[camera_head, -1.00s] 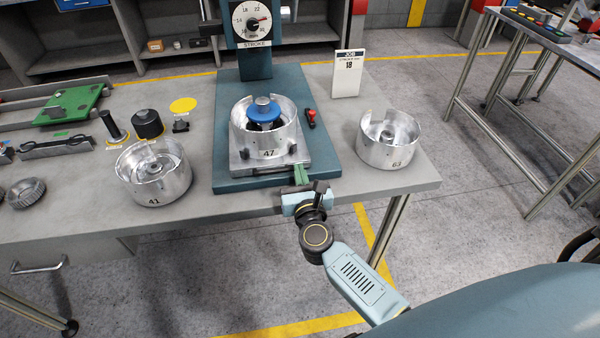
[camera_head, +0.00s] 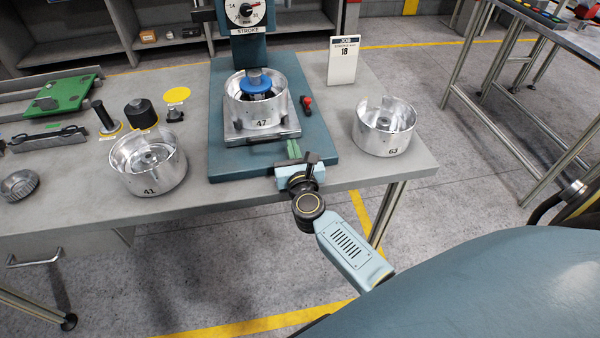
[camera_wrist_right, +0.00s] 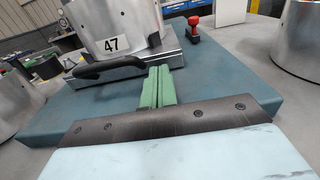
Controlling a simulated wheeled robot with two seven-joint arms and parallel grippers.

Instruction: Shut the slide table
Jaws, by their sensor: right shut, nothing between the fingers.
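The slide table (camera_head: 285,133) is a grey metal plate with a black handle (camera_wrist_right: 107,72) on its front edge. It lies on the teal press base (camera_head: 235,168), set back from the base's front edge. A silver drum marked 47 (camera_head: 258,109) stands on it, with a blue disc (camera_head: 257,82) inside. My right gripper (camera_head: 293,148) is shut and empty. Its green fingers (camera_wrist_right: 158,86) point at the plate's front edge, just right of the handle. Whether the tips touch the plate I cannot tell. My left gripper is not in view.
Drum 41 (camera_head: 148,170) stands left of the base and drum 63 (camera_head: 384,130) right. A small red-topped part (camera_head: 306,104) lies right of the slide table. A job card (camera_head: 343,62) stands behind. The press column (camera_head: 250,48) rises at the back.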

